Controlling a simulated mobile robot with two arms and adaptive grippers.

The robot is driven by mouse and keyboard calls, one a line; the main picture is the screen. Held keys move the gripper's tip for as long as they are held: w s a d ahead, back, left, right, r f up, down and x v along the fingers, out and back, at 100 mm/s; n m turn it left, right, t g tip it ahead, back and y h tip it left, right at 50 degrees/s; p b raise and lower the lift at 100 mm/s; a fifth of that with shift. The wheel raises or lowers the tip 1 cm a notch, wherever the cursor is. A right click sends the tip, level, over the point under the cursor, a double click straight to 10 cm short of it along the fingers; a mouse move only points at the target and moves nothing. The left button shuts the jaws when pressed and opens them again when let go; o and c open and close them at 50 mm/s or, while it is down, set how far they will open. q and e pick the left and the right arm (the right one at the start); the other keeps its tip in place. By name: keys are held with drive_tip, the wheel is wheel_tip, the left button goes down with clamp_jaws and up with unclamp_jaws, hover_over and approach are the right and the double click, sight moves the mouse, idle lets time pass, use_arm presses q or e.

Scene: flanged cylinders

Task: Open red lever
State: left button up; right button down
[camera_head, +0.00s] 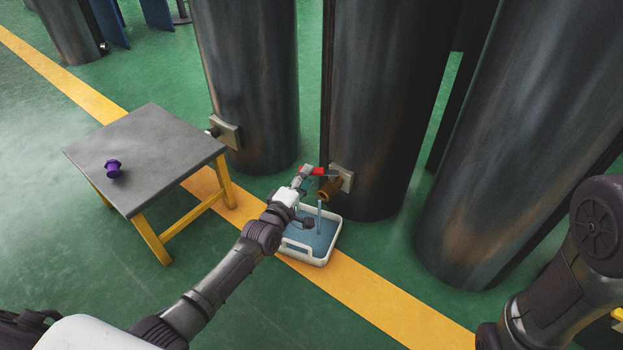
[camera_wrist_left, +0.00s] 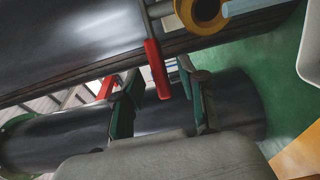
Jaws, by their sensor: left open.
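The red lever (camera_head: 319,171) sits on top of a brass valve (camera_head: 329,189) on the middle cylinder. My left gripper (camera_head: 305,172) is at the lever's left end. In the left wrist view the lever (camera_wrist_left: 155,68) reaches down between the two spread fingers of my left gripper (camera_wrist_left: 160,100), with room on both sides. The brass valve's round mouth (camera_wrist_left: 205,10) shows at the top there. A pale blue stream (camera_head: 319,216) runs down below the valve. My right arm shows at the right, but its gripper is out of view.
A white-rimmed tray (camera_head: 334,241) with blue liquid stands on the floor below the valve. A grey table (camera_head: 150,145) with yellow legs bears a purple flanged part (camera_head: 113,168). Large dark cylinders (camera_head: 245,80) stand behind. Open green floor lies at the left.

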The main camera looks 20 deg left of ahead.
use_arm(q)
drive_tip(key=shift+w+d+b, duration=0.15)
drive_tip(key=shift+w+b, duration=0.15)
drive_tip(key=shift+w, duration=0.5)
drive_tip(key=shift+w+d+b, duration=0.15)
drive_tip(key=shift+w+b, duration=0.15)
drive_tip(key=shift+w, duration=0.5)
clamp_jaws()
